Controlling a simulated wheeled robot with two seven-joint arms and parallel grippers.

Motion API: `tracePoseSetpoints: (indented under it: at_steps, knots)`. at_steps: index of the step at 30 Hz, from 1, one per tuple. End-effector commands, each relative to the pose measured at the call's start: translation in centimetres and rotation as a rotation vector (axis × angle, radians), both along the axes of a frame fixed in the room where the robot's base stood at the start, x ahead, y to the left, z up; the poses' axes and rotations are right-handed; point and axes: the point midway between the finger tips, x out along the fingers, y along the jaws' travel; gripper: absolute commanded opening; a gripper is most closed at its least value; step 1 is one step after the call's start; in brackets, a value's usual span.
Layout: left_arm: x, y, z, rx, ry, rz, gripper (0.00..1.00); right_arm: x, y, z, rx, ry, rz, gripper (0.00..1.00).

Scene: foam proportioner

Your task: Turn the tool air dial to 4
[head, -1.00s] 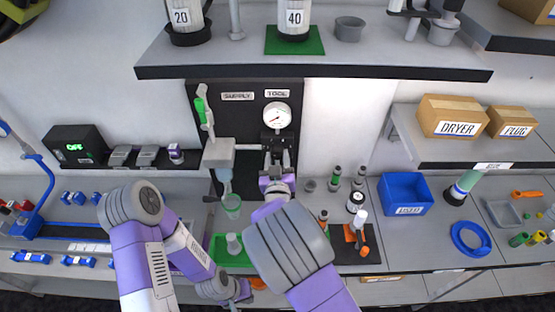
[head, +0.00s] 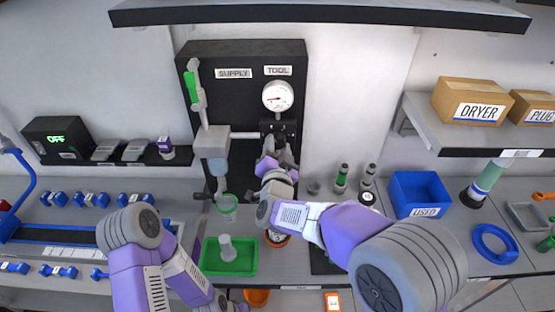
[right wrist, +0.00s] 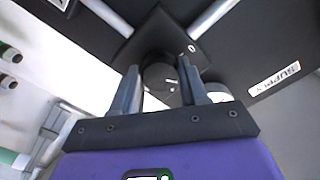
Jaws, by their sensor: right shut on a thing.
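The black panel (head: 240,55) carries a round white gauge (head: 277,97) under the TOOL label (head: 278,70). The gauge needle points roughly left; its numbers are too small to read. Below the gauge, my right gripper (head: 278,146) is at the tool air dial. In the right wrist view its two fingers (right wrist: 165,92) stand on either side of the dark round dial (right wrist: 160,78), shut on it. A white 0 mark (right wrist: 192,48) shows on the black plate beside it. The dial's pointer cannot be made out. My left gripper is mostly cut off at the bottom edge (head: 232,307), its fingers unclear.
A SUPPLY label (head: 233,73) and a green-handled lever (head: 192,87) are left of the gauge. A green cup (head: 227,207) and a green tray (head: 230,262) are below. Bottles (head: 342,178) and a blue bin (head: 419,194) stand right. A shelf (head: 320,14) overhangs above.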

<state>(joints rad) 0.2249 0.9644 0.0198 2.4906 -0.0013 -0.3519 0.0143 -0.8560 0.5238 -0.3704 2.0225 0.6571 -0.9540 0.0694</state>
Motion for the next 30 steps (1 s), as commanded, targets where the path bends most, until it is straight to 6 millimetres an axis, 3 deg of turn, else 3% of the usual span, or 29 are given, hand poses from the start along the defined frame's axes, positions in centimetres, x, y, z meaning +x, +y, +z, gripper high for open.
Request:
tracePoseSetpoints:
  at_steps: [1, 15, 30]
  knots:
    - [0.0, 0.0, -1.4, 0.000, 0.000, 0.000, 0.00, 0.0, -0.1, -0.4, 0.050, -0.005, -0.002, 0.13]
    - [0.0, 0.0, -7.3, 0.000, 0.000, 0.000, 0.00, 0.0, 0.0, -0.3, 0.495, -0.002, -0.002, 0.13]
    - [0.0, 0.0, -11.0, 0.000, 0.000, 0.000, 0.00, 0.0, 0.1, 0.0, 0.845, -0.001, 0.000, 0.13]
